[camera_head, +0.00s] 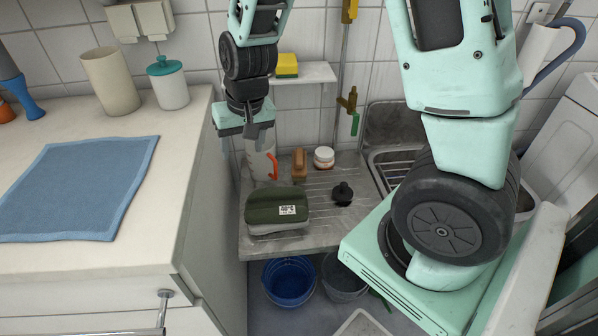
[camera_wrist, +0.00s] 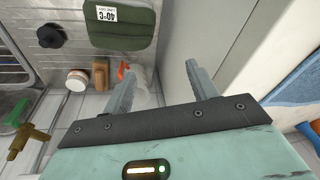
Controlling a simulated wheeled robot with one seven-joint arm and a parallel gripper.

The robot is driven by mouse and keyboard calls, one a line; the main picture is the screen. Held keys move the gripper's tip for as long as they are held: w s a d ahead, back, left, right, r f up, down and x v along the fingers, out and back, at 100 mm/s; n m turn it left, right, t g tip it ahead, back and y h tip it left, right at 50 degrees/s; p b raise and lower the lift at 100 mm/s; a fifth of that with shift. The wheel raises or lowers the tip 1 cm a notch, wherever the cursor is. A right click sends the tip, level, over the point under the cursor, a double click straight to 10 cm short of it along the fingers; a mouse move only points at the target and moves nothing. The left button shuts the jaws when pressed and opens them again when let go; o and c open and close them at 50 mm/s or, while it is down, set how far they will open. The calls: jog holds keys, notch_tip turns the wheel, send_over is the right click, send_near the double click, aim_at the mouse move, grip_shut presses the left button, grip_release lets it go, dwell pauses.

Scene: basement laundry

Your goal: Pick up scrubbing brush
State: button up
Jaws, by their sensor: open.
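The likely scrubbing brush (camera_head: 300,164) is a small brown, wooden-looking block on the ribbed drainboard, between a white jug and a small white jar. It also shows in the wrist view (camera_wrist: 100,74), left of my fingers; its bristles cannot be made out. My gripper (camera_head: 244,148) hangs above and left of it, close to the counter's side edge. In the wrist view my gripper (camera_wrist: 160,72) has its two fingers apart with nothing held between them.
The white jug (camera_head: 259,162) with a red handle stands near my fingers. A green 40°C-labelled bundle (camera_head: 277,206), a jar (camera_head: 324,157) and a dark plug-like object (camera_head: 342,193) share the drainboard (camera_head: 318,232). The counter (camera_head: 190,150) rises at left; a shelf (camera_head: 308,74) holds a sponge (camera_head: 287,65).

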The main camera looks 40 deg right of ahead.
jog(key=w+d+f+m+h+b, duration=0.1)
jog(key=w+d+f+m, duration=0.2)
jog(key=d+f, duration=0.4)
jog(key=m+h+b, duration=0.2)
jog(key=m+h, duration=0.1)
send_near(299, 155)
jog(key=shift+t, duration=0.4)
jog(key=b+x, duration=0.1)
jog(key=x, duration=0.2)
jog(key=s+b+x, duration=0.1)
jog(key=x, duration=0.1)
jog(key=shift+d+f, duration=0.2)
jog(key=shift+f, duration=0.35)
jog(key=shift+w+x, duration=0.15)
jog(key=shift+x, duration=1.4)
jog(key=shift+w+x, duration=0.1)
jog(key=shift+x, duration=1.45)
jog(key=shift+f+b, duration=0.2)
jog(key=shift+b, duration=0.15)
jog(key=shift+c, duration=0.4)
jog(key=c, duration=0.7)
